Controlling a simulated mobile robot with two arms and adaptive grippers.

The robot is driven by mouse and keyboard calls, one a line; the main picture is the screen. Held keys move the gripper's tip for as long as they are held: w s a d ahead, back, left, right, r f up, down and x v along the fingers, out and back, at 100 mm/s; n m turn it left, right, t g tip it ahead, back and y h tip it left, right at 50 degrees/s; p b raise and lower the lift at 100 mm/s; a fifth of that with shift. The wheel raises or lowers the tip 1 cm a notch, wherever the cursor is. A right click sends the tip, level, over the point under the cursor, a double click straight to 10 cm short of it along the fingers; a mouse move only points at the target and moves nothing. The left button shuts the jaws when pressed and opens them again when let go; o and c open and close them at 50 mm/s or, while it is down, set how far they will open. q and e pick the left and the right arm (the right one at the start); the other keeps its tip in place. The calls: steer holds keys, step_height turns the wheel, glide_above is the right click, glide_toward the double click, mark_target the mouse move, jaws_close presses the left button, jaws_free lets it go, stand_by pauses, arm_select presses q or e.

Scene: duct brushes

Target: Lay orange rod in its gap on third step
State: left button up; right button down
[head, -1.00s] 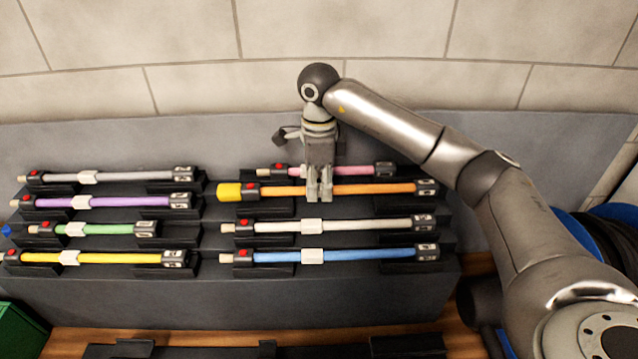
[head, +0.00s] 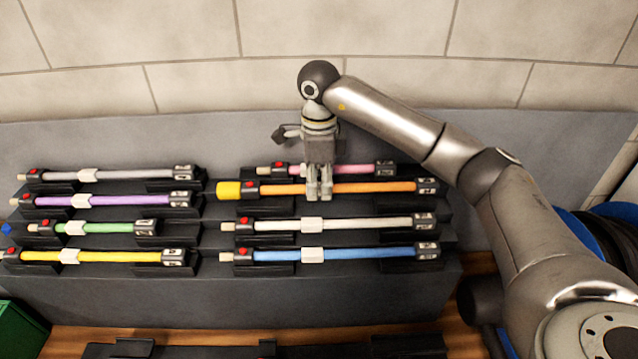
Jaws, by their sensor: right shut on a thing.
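The orange rod (head: 375,188) has a yellow end at the left and dark collars near both ends. It lies level at the third step up on the right side of the stepped rack (head: 230,300), between the pink rod (head: 350,169) behind and the white rod (head: 365,225) in front. My right gripper (head: 319,193) points down and is shut on the orange rod near its middle. The gripper hides that part of the rod and part of the pink rod. Whether the rod touches its holders cannot be told. My left gripper is not in view.
A blue rod (head: 370,253) lies on the lowest right step. Grey (head: 135,174), purple (head: 130,200), green (head: 110,228) and yellow (head: 120,257) rods lie on the left side. A tiled wall stands behind. A green box (head: 18,330) is at the lower left.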

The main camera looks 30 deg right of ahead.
stand_by(0.4)
steer(key=shift+f+b, duration=0.65)
steer(key=shift+f, duration=0.2)
steer(key=shift+s+f, duration=0.1)
steer(key=shift+f, duration=0.1)
steer(key=c, duration=1.2)
jaws_free()
steer(key=shift+r, duration=0.1)
steer(key=shift+r, duration=0.1)
step_height(320, 180, up, 12)
